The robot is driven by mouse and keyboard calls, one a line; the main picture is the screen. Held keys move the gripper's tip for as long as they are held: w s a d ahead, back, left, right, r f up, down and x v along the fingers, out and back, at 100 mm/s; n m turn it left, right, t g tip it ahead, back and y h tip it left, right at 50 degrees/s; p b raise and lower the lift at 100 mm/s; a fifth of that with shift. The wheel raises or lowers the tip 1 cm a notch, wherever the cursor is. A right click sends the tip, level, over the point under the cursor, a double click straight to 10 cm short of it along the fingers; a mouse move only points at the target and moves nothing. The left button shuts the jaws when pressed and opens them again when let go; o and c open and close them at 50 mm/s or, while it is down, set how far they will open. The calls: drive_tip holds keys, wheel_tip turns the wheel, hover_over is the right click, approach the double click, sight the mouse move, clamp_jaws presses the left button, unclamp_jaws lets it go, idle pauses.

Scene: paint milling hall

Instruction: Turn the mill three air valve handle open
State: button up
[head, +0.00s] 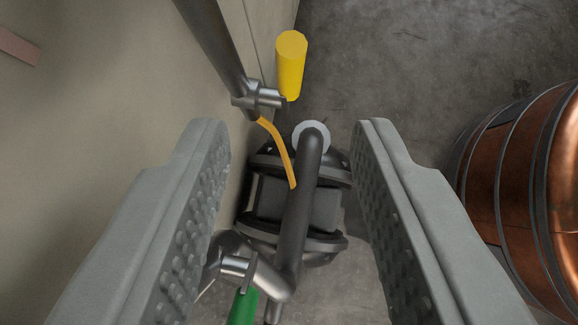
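My gripper (291,128) is open, with its two grey ribbed fingers wide apart and nothing held between them. Between the fingers, farther from the camera, is a dark pipe (302,205) with a pale round collar at its upper end. A metal valve fitting (259,96) sits on another dark pipe by the wall, with a thin bent orange lever or strip (279,147) running down from it. A yellow cylinder (291,63) stands beyond the fitting. A green handle (243,306) shows at the bottom edge, partly cut off. I cannot tell which handle belongs to mill three.
A dark machine body (265,200) lies behind the pipe. A beige wall (110,80) runs along the left. A copper banded drum (525,190) stands at the right. The grey concrete floor (430,60) is clear at the upper right.

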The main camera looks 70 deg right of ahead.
drive_tip(key=v, duration=0.7)
idle(0.3)
drive_tip(key=s+d+r+n+t+y, duration=0.3)
drive_tip(key=s+d+r+n+t, duration=0.2)
drive_tip(key=s+r, duration=0.5)
drive_tip(key=s+d+r+n+t+y, duration=0.3)
drive_tip(key=s+d+r+n+t, duration=0.2)
drive_tip(key=s+r, duration=0.5)
drive_tip(key=s+d+r+n+t+y, duration=0.2)
drive_tip(key=s+d+r+n+t, duration=0.3)
drive_tip(key=s+r, duration=0.6)
drive_tip(key=s+d, duration=0.1)
drive_tip(key=s, duration=0.3)
drive_tip(key=shift+d+n+t+y, duration=0.15)
drive_tip(key=shift+n+t+y, duration=0.15)
drive_tip(key=shift+n+y, duration=0.1)
